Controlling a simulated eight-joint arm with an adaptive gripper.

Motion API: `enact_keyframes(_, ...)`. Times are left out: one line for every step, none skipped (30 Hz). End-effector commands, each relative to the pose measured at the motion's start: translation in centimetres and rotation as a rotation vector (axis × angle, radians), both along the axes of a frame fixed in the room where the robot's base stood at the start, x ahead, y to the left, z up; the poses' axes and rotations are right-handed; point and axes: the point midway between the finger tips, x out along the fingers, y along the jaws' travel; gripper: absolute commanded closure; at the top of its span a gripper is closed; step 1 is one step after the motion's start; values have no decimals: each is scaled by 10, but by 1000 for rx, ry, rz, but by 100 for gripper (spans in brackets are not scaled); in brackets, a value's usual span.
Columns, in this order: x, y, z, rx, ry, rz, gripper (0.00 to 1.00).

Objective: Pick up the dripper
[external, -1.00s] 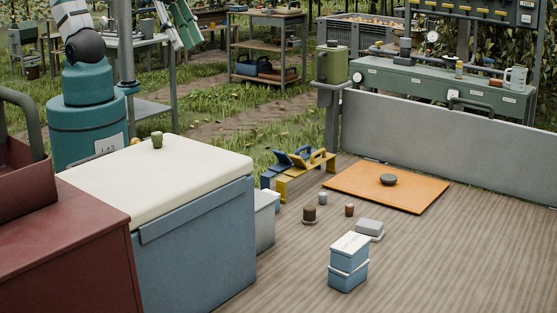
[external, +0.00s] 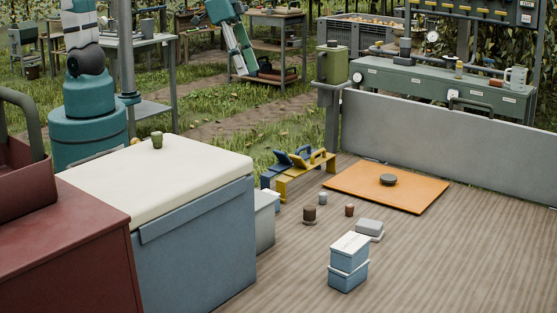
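A small green cup-like piece (external: 157,140) stands upright on the cream lid of the blue chest; it may be the dripper, but I cannot tell for sure. Part of my arm, teal and white, comes down from the top edge in the middle left. Its lower end is in front of the far shelf, well up and to the right of the green piece and apart from it. My gripper's fingers cannot be made out at this size.
The blue chest's cream lid (external: 160,180) is otherwise clear. A dark red box (external: 60,240) stands at the left. On the deck are a dark canister (external: 309,214), small cups, a grey box (external: 369,227), stacked blue boxes (external: 348,273) and an orange board (external: 400,200) bearing a dark disc (external: 388,179).

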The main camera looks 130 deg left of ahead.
Motion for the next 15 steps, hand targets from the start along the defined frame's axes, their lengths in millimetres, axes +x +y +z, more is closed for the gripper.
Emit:
enact_keyframes(6, 8, -8, -6, 7, 18, 64)
enact_keyframes(9, 12, -12, -9, 11, 28, 64)
enact_keyframes(13, 18, -17, -12, 16, 41, 64)
enact_keyframes(16, 23, -21, -16, 21, 51, 64)
enact_keyframes(19, 27, -25, -19, 25, 62, 64)
enact_keyframes(22, 32, -31, -24, 32, 76, 64)
enact_keyframes(25, 37, -35, -27, 36, 86, 64)
enact_keyframes(27, 41, -39, -30, 40, 96, 64)
enact_keyframes(31, 48, -45, -34, 45, 110, 64)
enact_keyframes(33, 52, -49, -38, 50, 121, 64)
enact_keyframes(36, 56, -54, -41, 54, 130, 64)
enact_keyframes(39, 62, -60, -45, 60, 144, 64)
enact_keyframes(41, 67, -65, -48, 64, 154, 64)
enact_keyframes(44, 72, -70, -52, 68, 165, 64)
enact_keyframes(47, 78, -76, -56, 74, 178, 64)
